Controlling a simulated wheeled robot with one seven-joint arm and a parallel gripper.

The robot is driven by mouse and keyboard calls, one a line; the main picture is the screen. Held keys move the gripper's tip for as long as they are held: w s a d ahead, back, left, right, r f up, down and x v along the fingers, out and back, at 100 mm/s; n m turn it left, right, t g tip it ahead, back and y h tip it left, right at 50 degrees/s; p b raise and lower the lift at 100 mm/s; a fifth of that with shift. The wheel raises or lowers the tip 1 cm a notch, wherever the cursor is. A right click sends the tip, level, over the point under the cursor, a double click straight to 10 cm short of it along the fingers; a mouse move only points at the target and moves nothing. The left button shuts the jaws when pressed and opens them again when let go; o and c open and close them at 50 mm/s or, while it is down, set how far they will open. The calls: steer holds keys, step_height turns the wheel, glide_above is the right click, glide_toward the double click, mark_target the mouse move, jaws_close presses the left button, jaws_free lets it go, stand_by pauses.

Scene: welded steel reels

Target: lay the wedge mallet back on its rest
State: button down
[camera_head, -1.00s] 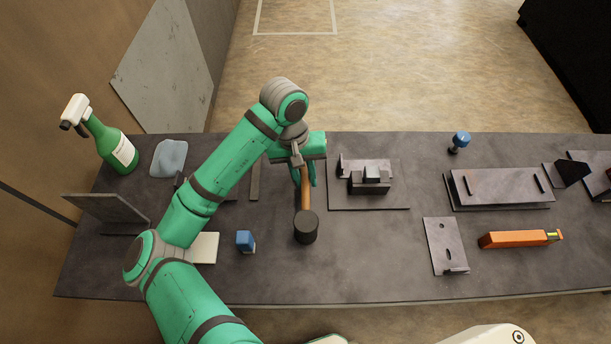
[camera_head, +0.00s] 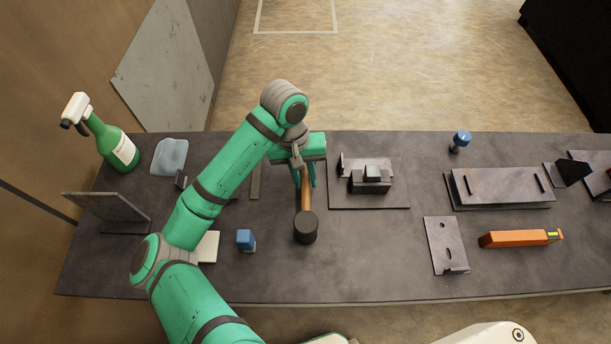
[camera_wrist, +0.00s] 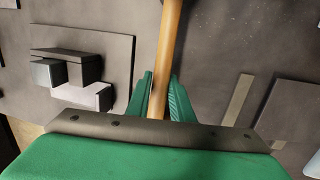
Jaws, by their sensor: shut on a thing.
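The wedge mallet has a wooden handle and a dark cylindrical head (camera_head: 306,228). In the head view it is at the middle of the bench, with its head toward the near edge. My gripper (camera_head: 305,182) is shut on the handle near its far end. In the wrist view the handle (camera_wrist: 168,50) runs up between the two green fingers (camera_wrist: 160,95), and the mallet head is out of frame. I cannot tell whether the mallet touches the bench. I cannot make out which piece is the rest.
A plate with a dark block fixture (camera_head: 370,182) lies right of my gripper. A blue-topped item (camera_head: 246,240) stands left of the mallet head. A spray bottle (camera_head: 112,145), an angled plate (camera_head: 105,208), a bracket (camera_head: 445,245) and an orange tool (camera_head: 515,239) are farther off.

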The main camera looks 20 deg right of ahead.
steer(key=shift+f, duration=0.45)
steer(key=c, duration=1.5)
jaws_free()
steer(key=shift+w+a+r, duration=0.15)
steer(key=shift+r, duration=1.15)
steer(key=shift+w+a+r, duration=0.15)
steer(key=shift+w+r, duration=0.05)
steer(key=shift+r, duration=1.1)
steer(key=shift+w+a+r, duration=0.15)
steer(key=shift+r, duration=1.15)
